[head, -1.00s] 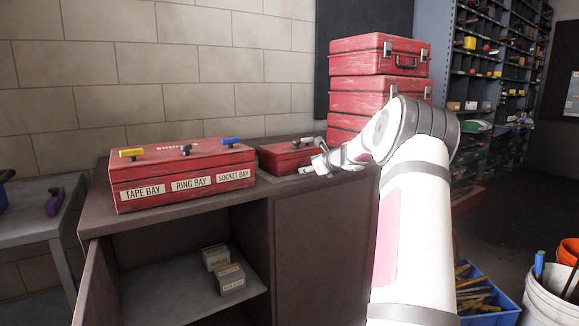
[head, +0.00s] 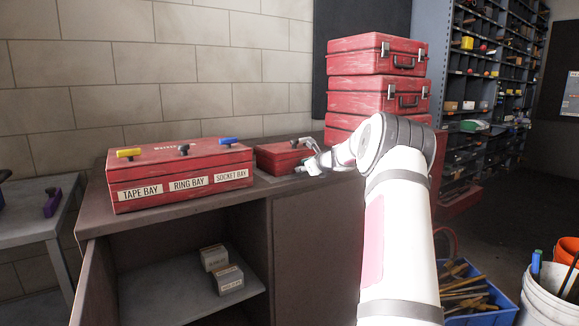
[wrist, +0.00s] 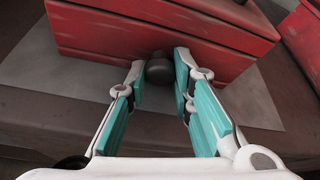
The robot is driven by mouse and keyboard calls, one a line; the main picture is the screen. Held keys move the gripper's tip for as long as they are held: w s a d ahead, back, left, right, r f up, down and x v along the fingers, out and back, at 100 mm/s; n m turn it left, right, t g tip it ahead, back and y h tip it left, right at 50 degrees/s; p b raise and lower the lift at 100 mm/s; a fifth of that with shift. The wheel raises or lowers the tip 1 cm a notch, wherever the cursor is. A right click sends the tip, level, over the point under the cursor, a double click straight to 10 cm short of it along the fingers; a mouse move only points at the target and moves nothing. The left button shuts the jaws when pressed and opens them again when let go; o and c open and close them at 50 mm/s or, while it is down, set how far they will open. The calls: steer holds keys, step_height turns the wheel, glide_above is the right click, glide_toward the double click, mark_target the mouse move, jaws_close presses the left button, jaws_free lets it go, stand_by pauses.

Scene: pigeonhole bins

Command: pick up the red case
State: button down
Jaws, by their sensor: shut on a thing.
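A small red case (head: 281,157) sits on the cabinet top, between the long labelled red box and the stack of red cases. In the wrist view the red case (wrist: 110,35) fills the upper part, with a dark round knob (wrist: 158,70) on its near side. My gripper (wrist: 160,76) has its teal-padded fingers on either side of this knob and is shut on it. In the head view my gripper (head: 312,162) is at the right end of the small case. The case rests on a grey sheet (wrist: 255,105); I see no lift.
The long red box (head: 180,178) with bay labels stands left of the case. A stack of red cases (head: 375,98) stands close behind and right. The cabinet's (head: 315,240) open lower shelf holds two small boxes (head: 222,268). A blue crate (head: 475,295) is on the floor right.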

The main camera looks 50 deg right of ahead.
steer(key=shift+r, duration=0.15)
step_height(320, 180, up, 10)
steer(key=p, duration=0.5)
